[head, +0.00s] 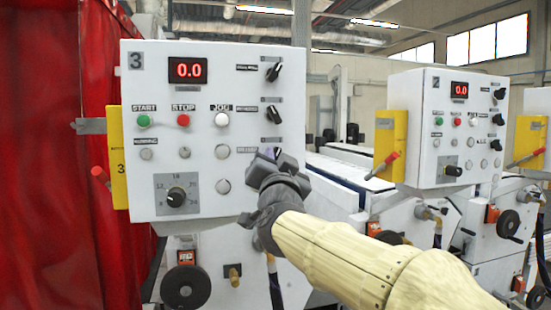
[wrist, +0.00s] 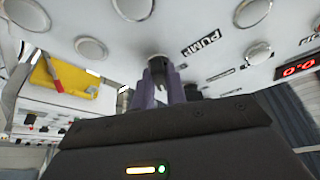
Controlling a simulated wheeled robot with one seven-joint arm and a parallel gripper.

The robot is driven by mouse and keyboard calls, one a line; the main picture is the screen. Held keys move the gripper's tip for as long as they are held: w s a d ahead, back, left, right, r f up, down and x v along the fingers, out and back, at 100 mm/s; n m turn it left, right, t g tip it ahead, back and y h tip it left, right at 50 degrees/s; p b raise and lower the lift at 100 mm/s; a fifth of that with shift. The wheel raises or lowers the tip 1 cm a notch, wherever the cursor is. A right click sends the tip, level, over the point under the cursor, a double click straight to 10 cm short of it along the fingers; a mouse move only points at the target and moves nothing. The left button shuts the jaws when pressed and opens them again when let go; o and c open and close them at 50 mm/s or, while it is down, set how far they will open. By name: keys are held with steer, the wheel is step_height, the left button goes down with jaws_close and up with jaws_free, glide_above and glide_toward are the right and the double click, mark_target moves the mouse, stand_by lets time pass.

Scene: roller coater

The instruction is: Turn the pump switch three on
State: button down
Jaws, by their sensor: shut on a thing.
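The white control panel marked 3 (head: 135,185) stands in front of me in the head view. Its pump switch, a small dark knob (wrist: 158,62), shows in the wrist view beside the PUMP label (wrist: 201,43). My gripper (wrist: 163,77) has its two purple fingers shut on this knob. In the head view my gripper (head: 277,157) is at the lowest of three switches in the panel's right column and mostly covers it. The exact angle of the pump switch is hard to tell.
Two other black switches, the upper (head: 273,72) and the middle (head: 274,114), sit above my gripper. A round cap (head: 223,186) is close below left. A similar panel marked 2 (head: 425,150) stands to the right. A red curtain (head: 50,150) hangs at left.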

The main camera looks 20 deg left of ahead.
steer(key=shift+m, duration=0.5)
steer(key=c, duration=1.4)
jaws_free()
steer(key=shift+c, duration=0.2)
steer(key=shift+s, duration=0.1)
steer(key=b+v, duration=0.6)
steer(key=v, duration=1.1)
steer(key=shift+s, duration=0.25)
steer(key=shift+a, duration=0.15)
